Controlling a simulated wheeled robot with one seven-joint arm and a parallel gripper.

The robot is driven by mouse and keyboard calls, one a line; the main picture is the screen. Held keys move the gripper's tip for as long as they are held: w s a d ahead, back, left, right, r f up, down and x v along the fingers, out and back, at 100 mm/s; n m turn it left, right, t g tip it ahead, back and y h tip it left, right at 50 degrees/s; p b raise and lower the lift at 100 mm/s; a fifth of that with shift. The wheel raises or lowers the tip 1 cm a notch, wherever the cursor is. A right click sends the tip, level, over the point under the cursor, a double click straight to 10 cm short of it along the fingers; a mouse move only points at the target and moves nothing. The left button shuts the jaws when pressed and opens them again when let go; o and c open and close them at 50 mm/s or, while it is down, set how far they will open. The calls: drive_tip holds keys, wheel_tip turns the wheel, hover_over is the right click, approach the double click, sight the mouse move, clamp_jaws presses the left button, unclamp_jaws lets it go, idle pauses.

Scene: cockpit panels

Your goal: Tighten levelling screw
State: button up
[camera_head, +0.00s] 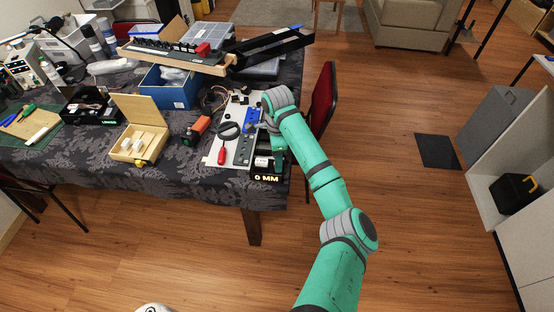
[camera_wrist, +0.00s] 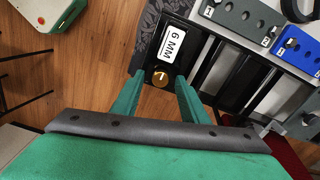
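A round brass screw (camera_wrist: 161,78) with a slot mark shows in the wrist view, set in the end of a black block (camera_wrist: 163,58). A white "6 MM" label (camera_wrist: 174,42) is beside it. My gripper (camera_wrist: 160,82) is open, its two green fingers on either side of the screw, with gaps visible; contact cannot be told. In the head view my gripper (camera_head: 277,141) is over the right end of the table, and its fingertips and the screw cannot be made out. A black "0 MM" readout (camera_head: 267,178) is at the table's front edge.
Left of my gripper, a white board (camera_head: 215,150) holds a red screwdriver (camera_head: 222,155), a grey block (camera_head: 244,148) and a blue block (camera_head: 251,115). A wooden box (camera_head: 138,129) and a blue bin (camera_head: 168,90) are farther left. A red chair (camera_head: 322,97) stands close right of the table.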

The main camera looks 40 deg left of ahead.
drive_tip(key=shift+f, duration=0.3)
clamp_jaws()
